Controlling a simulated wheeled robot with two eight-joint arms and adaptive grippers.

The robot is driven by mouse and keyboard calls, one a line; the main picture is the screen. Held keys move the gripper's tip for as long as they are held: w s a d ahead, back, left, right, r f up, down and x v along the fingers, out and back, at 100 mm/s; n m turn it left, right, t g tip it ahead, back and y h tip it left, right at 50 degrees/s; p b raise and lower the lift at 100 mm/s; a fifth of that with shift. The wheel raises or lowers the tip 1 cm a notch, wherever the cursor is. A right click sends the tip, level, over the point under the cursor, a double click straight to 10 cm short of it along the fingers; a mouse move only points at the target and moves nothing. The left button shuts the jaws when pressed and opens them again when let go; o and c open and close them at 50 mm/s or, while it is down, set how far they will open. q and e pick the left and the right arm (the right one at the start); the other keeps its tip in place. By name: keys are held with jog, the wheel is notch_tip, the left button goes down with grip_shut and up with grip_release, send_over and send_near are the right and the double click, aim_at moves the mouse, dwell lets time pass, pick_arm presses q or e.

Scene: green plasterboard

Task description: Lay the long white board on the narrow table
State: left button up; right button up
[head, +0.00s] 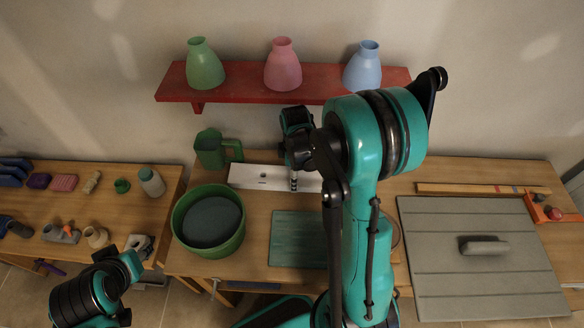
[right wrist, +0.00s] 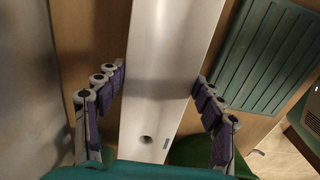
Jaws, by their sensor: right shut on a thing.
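The long white board (head: 250,176) is at the back of the wide wooden table, partly hidden behind my right arm. In the right wrist view the white board (right wrist: 170,65) runs between the two fingers, with a round hole near its lower end. My right gripper (head: 294,182) is shut on it; the fingers also show in the wrist view (right wrist: 160,80) on both long edges. I cannot tell whether the board is lifted. My left arm shows at the bottom left, but I cannot make out its gripper. No table is clearly identifiable as the narrow one.
On the wide table (head: 257,203) are a green tub (head: 183,246), a green jug (head: 209,149), a green ribbed panel (head: 297,240) and a large grey board (head: 440,285). A red shelf (head: 235,91) with vases hangs above. The left table (head: 108,205) holds several small items.

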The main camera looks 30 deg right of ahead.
jog(key=shift+w+d+r, duration=0.2)
jog(key=shift+w+d, duration=0.05)
jog(key=shift+f+b, duration=0.5)
jog(key=shift+f, duration=0.05)
jog(key=shift+w+d+f+b, duration=0.1)
jog(key=shift+d+f+b, duration=0.15)
jog(key=shift+f, duration=0.3)
jog(key=shift+w+d+f+b, duration=0.1)
jog(key=shift+d+f+b, duration=0.15)
jog(key=shift+f, duration=0.25)
jog(key=shift+a+f, duration=0.15)
jog(key=shift+f, duration=0.1)
jog(key=shift+s+a+f+b, duration=0.1)
jog(key=shift+s+a+b, duration=0.15)
jog(key=shift+b, duration=0.1)
pick_arm(q)
jog(key=shift+w+d+f, duration=0.1)
jog(key=shift+d+f, duration=0.05)
jog(key=shift+f, duration=0.45)
jog(key=shift+d+f, duration=0.15)
jog(key=shift+f, duration=0.45)
jog(key=shift+f, duration=0.15)
jog(key=shift+f+b, duration=0.6)
jog(key=shift+b, duration=0.15)
pick_arm(e)
jog(key=shift+f, duration=0.65)
